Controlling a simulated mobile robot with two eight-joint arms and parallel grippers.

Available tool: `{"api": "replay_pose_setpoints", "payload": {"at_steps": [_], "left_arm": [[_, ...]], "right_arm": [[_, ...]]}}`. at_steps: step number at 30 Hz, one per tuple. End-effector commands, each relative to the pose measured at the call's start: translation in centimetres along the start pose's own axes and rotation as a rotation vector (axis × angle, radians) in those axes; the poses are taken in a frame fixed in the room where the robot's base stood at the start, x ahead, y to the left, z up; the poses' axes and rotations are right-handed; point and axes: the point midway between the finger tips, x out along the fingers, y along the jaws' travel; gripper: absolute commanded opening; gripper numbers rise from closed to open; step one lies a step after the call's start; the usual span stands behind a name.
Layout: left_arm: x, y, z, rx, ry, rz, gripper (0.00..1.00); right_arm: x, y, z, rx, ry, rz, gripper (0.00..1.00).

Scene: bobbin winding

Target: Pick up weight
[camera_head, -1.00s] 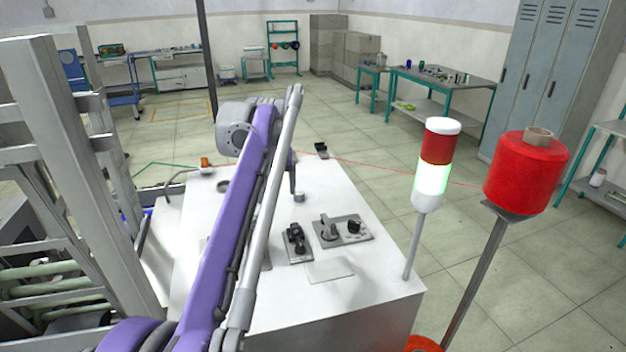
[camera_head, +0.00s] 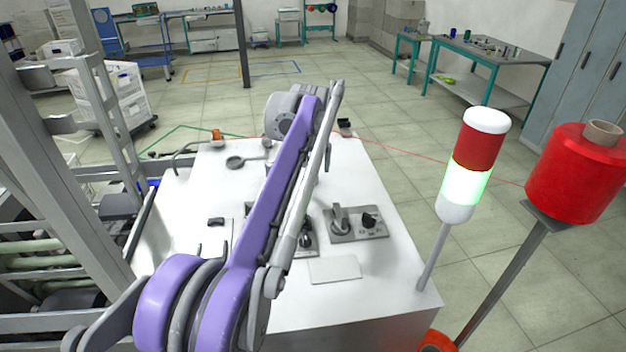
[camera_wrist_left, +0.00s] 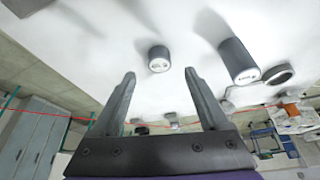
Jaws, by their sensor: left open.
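Two dark grey cylinders with pale marked end faces are on the white table top in the left wrist view: a short one (camera_wrist_left: 159,56) and a taller one (camera_wrist_left: 238,60) to its right. Either could be the weight. My left gripper (camera_wrist_left: 160,73) is open and empty, and the short cylinder appears just beyond its fingertips, between their lines. The taller cylinder is outside the right finger. My right gripper is not in view.
The white table (camera_head: 390,285) holds a knob panel (camera_head: 356,224), a flat plate (camera_head: 334,269) and a round dark item (camera_head: 236,161). A signal lamp (camera_head: 472,160) and a red spool (camera_head: 575,175) on a post stand at right. A grey metal frame (camera_head: 60,140) stands at left.

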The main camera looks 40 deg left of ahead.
Motion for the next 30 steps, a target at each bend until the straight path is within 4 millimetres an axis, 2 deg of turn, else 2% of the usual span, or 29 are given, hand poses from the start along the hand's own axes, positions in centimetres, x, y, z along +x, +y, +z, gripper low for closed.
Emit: {"api": "replay_pose_setpoints", "payload": {"at_steps": [3,6,15,17,28,30], "left_arm": [[2.0,0.1,0.3,0.001,0.000,0.000,0.78],[3.2,0.1,0.2,0.000,0.000,0.000,0.78],[3.8,0.0,0.2,0.000,0.000,0.000,0.78],[3.8,0.0,0.2,0.000,0.000,0.000,0.69],[3.7,0.0,0.2,0.000,0.000,0.000,0.02],[3.7,0.0,0.2,0.000,0.000,0.000,0.00]], "right_arm": [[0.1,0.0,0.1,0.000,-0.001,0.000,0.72],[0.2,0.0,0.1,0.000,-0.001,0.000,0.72],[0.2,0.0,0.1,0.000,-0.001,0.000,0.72],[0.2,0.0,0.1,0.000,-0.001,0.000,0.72],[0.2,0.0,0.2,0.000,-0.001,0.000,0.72],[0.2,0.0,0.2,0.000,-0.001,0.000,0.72]]}}
